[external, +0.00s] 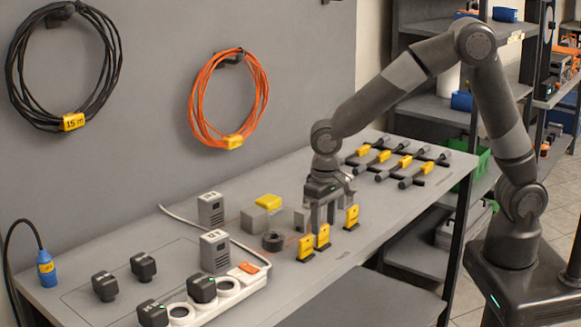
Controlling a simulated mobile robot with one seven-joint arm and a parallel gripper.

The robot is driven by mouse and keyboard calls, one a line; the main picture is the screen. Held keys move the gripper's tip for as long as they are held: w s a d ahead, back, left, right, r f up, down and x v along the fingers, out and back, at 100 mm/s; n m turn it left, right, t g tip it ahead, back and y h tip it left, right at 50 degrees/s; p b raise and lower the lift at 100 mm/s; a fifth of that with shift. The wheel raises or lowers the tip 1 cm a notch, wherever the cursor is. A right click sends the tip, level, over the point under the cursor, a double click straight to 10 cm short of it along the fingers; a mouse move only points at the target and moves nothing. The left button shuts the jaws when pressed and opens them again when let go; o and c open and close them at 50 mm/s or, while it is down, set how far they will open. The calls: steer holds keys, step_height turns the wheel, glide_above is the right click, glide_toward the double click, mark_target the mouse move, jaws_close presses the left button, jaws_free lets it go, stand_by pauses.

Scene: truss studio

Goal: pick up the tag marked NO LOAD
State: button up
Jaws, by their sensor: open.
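Several yellow tags could be the one marked NO LOAD, but the lettering is too small to read. Three yellow tags stand upright near the table's front edge: a left tag (305,248), a middle tag (323,237) and a right tag (351,217). My gripper (322,222) points down just above and behind the middle tag, with its jaws open. The left and right tags stand to either side of it. I cannot tell whether a finger touches the middle tag.
Grey blocks, one with a yellow top (268,202), and a dark roll (272,241) sit left of my gripper. Yellow-marked tools (380,157) lie at the right.

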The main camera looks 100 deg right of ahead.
mark_target(323, 226)
step_height(323, 226, down, 5)
steer(key=shift+w+r, duration=0.15)
steer(key=c, duration=0.6)
